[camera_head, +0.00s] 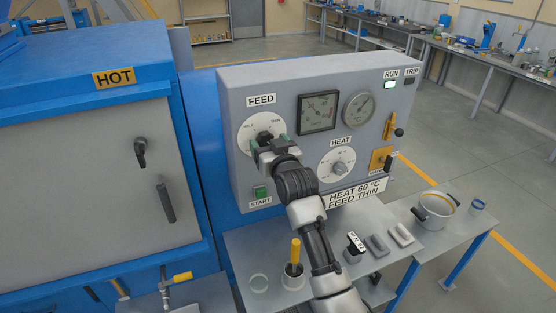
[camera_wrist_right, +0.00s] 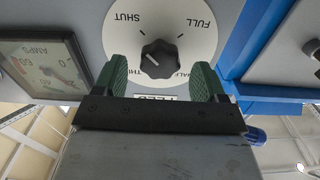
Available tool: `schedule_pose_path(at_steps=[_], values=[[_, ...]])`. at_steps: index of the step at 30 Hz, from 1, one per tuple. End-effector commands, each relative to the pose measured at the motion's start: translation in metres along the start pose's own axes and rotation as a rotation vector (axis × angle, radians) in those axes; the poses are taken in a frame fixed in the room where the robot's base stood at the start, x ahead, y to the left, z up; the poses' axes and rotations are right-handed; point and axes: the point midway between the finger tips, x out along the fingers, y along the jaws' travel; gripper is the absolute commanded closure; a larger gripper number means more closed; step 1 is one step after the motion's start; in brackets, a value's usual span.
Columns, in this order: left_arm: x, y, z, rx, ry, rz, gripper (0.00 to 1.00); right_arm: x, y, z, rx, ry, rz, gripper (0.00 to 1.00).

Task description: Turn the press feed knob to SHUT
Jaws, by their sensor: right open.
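The feed knob (camera_head: 265,138) is a dark knob on a white dial under the FEED label on the grey panel. In the right wrist view, which is upside down, the black knob (camera_wrist_right: 158,58) sits on the dial (camera_wrist_right: 118,35) marked SHUT, FULL, THIN and HALF. A pale mark on the knob seems to face the THIN side; its exact angle is hard to tell. My right gripper (camera_head: 269,147) is at the dial, partly covering it. In the wrist view its green fingers (camera_wrist_right: 163,78) are open, one on each side of the knob, apart from it. My left gripper is not in view.
The panel (camera_head: 235,90) also holds two gauges, a HEAT dial (camera_head: 338,168), a green START button (camera_head: 260,192) and a yellow-handled lever. A blue HOT cabinet (camera_head: 90,130) stands left. Below, a grey bench holds cups, blocks and a pot (camera_head: 435,209).

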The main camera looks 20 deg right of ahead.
Motion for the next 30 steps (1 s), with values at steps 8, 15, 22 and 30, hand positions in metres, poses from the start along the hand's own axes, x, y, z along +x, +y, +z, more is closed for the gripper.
schedule_pose_path(at_steps=[8,15,22,30], values=[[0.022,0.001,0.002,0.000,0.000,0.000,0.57,-0.051,0.000,0.005,-0.001,0.000,0.000,0.29],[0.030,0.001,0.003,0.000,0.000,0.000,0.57,-0.081,0.000,0.003,0.000,-0.002,0.000,0.29],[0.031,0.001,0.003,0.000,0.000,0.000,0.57,-0.088,0.000,0.001,0.000,-0.002,0.000,0.29],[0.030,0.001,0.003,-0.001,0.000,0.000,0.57,-0.088,0.000,0.001,0.001,-0.002,0.000,0.29]])
